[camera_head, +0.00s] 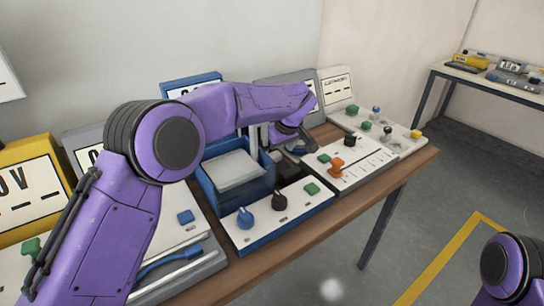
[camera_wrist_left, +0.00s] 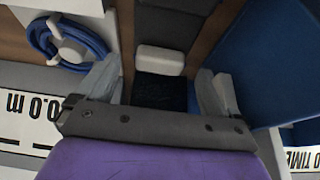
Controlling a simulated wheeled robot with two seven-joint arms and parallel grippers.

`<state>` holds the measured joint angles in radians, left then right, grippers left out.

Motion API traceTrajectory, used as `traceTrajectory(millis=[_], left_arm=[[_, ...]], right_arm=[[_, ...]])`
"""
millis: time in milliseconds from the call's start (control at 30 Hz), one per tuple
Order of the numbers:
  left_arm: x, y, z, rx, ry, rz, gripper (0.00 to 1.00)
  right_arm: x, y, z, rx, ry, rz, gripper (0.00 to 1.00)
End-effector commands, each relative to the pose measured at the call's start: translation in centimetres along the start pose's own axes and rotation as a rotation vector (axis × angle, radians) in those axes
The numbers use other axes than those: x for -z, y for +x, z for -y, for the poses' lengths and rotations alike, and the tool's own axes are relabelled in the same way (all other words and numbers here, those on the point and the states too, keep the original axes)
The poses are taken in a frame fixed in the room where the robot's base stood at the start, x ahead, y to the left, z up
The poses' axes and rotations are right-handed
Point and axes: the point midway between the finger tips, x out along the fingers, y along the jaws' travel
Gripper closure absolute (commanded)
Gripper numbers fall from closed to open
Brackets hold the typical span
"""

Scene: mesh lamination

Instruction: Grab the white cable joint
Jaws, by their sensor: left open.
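A small white rounded block that looks like the white cable joint (camera_wrist_left: 160,60) shows in the left wrist view. It sits between a dark grey ribbed part and a black patch. My left gripper (camera_wrist_left: 161,78) is open, with one pale finger to each side of the block and gaps between. In the head view my left gripper (camera_head: 291,146) is at the back of the bench, right of the blue box, and partly hidden by its own arm. I cannot make out the white joint there. My right gripper is out of view; only part of the right arm shows at lower right.
A blue box (camera_head: 207,190) with a pale top stands left of the gripper. A panel with knobs (camera_head: 270,222) is in front, and a white panel with an orange knob (camera_head: 350,172) is to the right. A blue cable coil (camera_wrist_left: 45,40) lies beside the left finger.

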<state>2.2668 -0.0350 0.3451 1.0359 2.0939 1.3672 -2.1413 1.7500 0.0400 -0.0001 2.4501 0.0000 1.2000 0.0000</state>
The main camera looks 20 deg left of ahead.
Motion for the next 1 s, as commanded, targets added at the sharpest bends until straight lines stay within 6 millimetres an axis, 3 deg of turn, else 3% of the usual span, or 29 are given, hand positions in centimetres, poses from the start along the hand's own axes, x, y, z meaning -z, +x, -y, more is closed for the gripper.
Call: traceTrajectory(millis=[33, 133, 367, 567, 867, 1000], left_arm=[[-0.5, 1.2, 0.1, 0.007, 0.007, 0.002, 0.04], [-0.4, 2.2, 0.1, 0.005, 0.004, 0.002, 0.04], [-0.5, 2.5, 0.0, 0.003, 0.003, 0.003, 0.04], [-0.5, 2.5, 0.0, 0.003, 0.003, 0.003, 0.66], [-0.5, 2.4, 0.0, 0.003, 0.003, 0.003, 0.66], [-0.1, 1.4, 0.0, 0.002, 0.003, 0.004, 0.66]], right_arm=[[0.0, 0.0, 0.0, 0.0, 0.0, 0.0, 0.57], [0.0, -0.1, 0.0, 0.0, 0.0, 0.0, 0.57], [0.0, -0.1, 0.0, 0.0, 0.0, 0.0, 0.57], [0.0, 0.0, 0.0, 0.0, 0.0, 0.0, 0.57], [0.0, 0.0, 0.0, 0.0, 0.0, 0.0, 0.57], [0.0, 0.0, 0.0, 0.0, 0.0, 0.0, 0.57]])
